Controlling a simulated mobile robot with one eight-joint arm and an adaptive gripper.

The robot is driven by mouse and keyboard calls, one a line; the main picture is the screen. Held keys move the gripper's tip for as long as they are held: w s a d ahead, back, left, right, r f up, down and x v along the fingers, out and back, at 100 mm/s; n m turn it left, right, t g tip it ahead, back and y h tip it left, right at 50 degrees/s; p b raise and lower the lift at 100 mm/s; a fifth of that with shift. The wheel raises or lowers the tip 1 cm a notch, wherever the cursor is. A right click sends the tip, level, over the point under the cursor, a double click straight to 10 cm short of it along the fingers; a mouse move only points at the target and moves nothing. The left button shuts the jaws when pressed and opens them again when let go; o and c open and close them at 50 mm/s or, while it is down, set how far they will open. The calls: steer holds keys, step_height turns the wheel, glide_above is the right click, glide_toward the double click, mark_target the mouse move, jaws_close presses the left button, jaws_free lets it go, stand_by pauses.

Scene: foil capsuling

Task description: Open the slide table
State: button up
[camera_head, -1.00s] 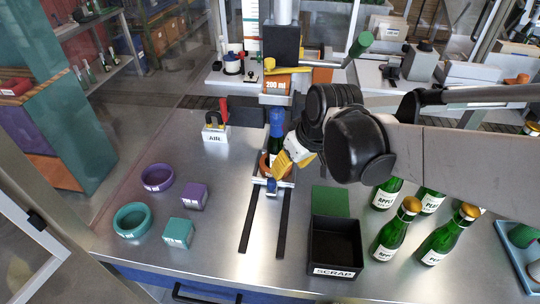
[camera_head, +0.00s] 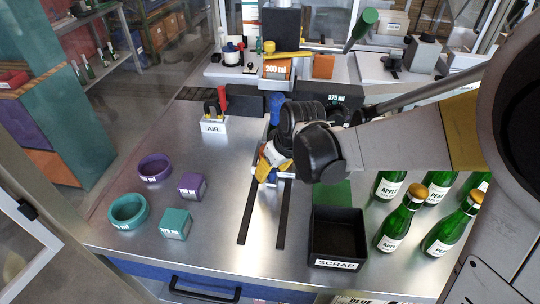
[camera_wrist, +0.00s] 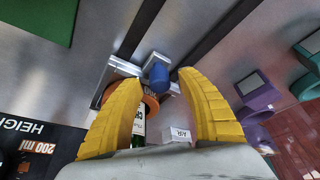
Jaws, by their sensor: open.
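The slide table is a light metal carriage (camera_wrist: 122,68) at the far end of two dark rails (camera_head: 284,215) on the steel bench. Its blue handle (camera_wrist: 158,76) shows in the wrist view between my yellow fingertips. I cannot tell whether the fingers touch it. My gripper (camera_head: 266,172) is open, pointing down over the carriage's near edge, and hides most of it in the head view. An orange ring (camera_wrist: 151,104) and a green labelled bottle (camera_wrist: 138,124) sit on the carriage.
The black SCRAP bin (camera_head: 337,238) stands right of the rails, with several green bottles (camera_head: 397,222) beyond it. Purple and teal rings and blocks (camera_head: 176,224) lie to the left. The AIR box (camera_head: 213,126) is behind. The rails' near stretch is clear.

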jaws_close()
steer(key=shift+s, duration=0.1)
steer(key=s+a, duration=0.1)
steer(key=s, duration=0.5)
steer(key=s+a+p, duration=0.1)
steer(key=s, duration=0.5)
steer(key=s+a+p, duration=0.1)
steer(key=s, duration=0.6)
steer(key=shift+a, duration=0.4)
